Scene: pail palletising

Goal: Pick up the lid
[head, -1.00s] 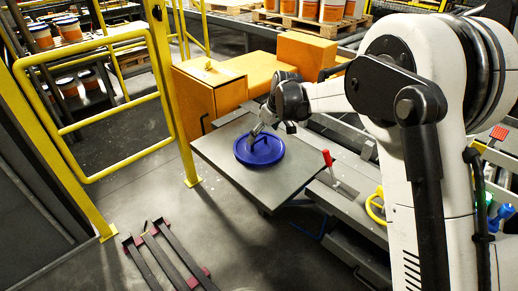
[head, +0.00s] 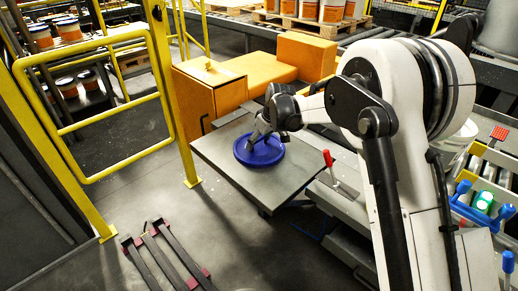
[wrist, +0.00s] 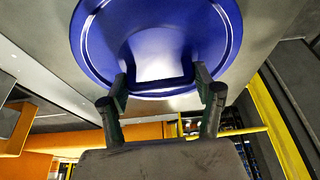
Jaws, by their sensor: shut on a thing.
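The blue round lid (head: 268,155) is on or just above the grey table (head: 222,146) in the head view; I cannot tell whether it touches the top. In the wrist view the lid (wrist: 110,35) fills the upper middle, with a raised handle at its near side. My gripper (head: 256,138) reaches down onto the lid from above. In the wrist view, my gripper's (wrist: 160,88) two fingers are shut on the lid at either side of this handle. The exact finger contact is partly hidden in the head view.
Orange cabinets (head: 215,92) stand behind the table. A red-handled lever (head: 328,158) rises at the table's right edge. A yellow guard frame (head: 165,100) stands at left. Dark metal bars (head: 165,258) lie on the floor in front.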

